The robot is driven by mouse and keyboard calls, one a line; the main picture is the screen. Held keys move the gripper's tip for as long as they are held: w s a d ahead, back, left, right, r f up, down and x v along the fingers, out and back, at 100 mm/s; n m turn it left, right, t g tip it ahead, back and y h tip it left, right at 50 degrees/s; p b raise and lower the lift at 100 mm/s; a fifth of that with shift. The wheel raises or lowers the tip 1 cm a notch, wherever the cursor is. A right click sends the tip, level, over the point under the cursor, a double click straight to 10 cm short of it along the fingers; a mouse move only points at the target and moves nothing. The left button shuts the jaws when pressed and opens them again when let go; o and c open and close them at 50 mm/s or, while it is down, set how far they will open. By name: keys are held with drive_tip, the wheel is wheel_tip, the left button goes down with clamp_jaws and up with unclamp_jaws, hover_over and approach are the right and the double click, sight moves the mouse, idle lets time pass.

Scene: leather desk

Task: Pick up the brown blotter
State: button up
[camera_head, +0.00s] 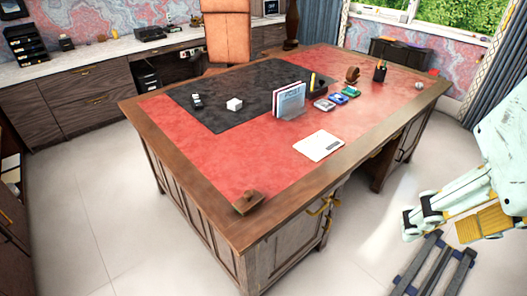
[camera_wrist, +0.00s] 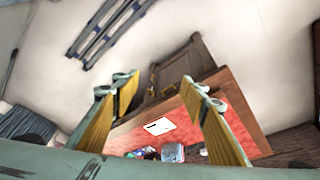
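A small brown wooden block with a knob, which looks like the brown blotter (camera_head: 249,202), lies on the near corner of the desk (camera_head: 215,205), by the edge of the red leather top. I cannot make it out in the wrist view. My gripper (camera_head: 440,220) hangs off the right side of the desk, well apart from the blotter, over the floor. In the wrist view its two yellow-padded fingers (camera_wrist: 158,88) are spread, with nothing between them close up.
A white paper (camera_head: 319,145) lies right of the blotter. A dark blue frame (camera_head: 432,268) stands on the floor below my gripper.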

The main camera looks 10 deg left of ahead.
drive_tip(key=shift+o, duration=0.4)
drive_tip(key=shift+o, duration=1.2)
drive_tip(key=shift+w, duration=0.1)
